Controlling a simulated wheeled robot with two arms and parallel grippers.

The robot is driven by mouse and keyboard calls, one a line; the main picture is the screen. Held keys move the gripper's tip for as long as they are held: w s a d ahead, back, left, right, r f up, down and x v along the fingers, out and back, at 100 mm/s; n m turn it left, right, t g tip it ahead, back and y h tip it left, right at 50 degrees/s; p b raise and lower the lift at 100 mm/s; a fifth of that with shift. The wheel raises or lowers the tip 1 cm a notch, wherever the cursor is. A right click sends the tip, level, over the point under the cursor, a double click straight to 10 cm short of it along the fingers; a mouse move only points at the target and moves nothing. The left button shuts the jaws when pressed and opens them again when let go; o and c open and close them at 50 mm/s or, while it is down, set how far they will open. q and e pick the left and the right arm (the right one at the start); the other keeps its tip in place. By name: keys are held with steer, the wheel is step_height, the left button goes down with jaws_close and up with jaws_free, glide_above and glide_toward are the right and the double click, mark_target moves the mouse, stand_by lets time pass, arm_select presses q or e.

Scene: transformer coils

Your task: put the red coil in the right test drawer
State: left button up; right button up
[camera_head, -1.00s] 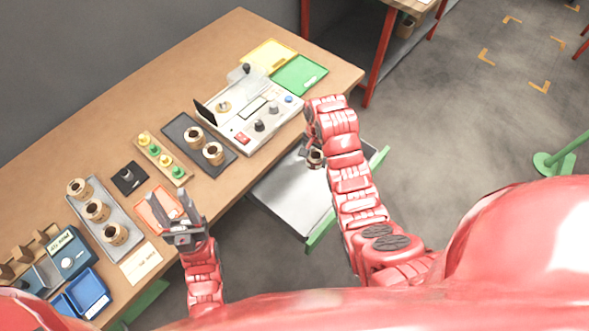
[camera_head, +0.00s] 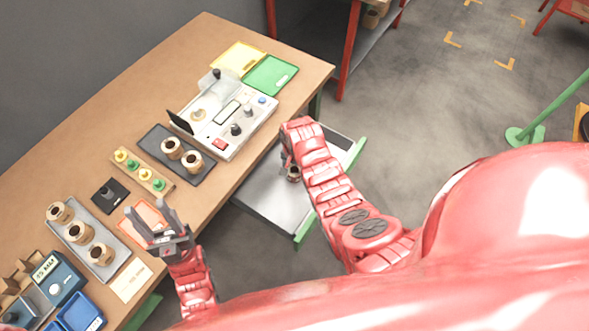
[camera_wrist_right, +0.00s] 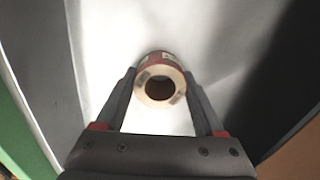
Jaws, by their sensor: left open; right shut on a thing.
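The red coil, tan with a red band, shows in the right wrist view (camera_wrist_right: 160,80) and as a small brown ring in the head view (camera_head: 293,174). My right gripper (camera_wrist_right: 163,88) is shut on it, one finger on each side. The coil is over the grey floor of the pulled-out drawer (camera_head: 262,196), inside its outline. I cannot tell whether it touches the floor. The drawer has a green front and juts from under the table. My left gripper (camera_head: 147,208) is open and empty above the table's front edge, near an orange-edged mat (camera_head: 140,228).
The tabletop holds a test device (camera_head: 230,120), a dark tray with two coils (camera_head: 160,150), a grey tray with three coils (camera_head: 122,250), and yellow and green trays (camera_head: 270,77). The drawer floor around the coil looks clear. A green post base (camera_head: 520,137) stands off right.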

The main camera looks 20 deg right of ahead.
steer(key=shift+f, duration=0.1)
steer(key=o, duration=1.6)
steer(key=shift+c, duration=0.2)
steer(key=shift+r, duration=0.45)
step_height(320, 180, up, 11)
steer(key=shift+r+p, duration=0.2)
steer(key=shift+p, duration=0.1)
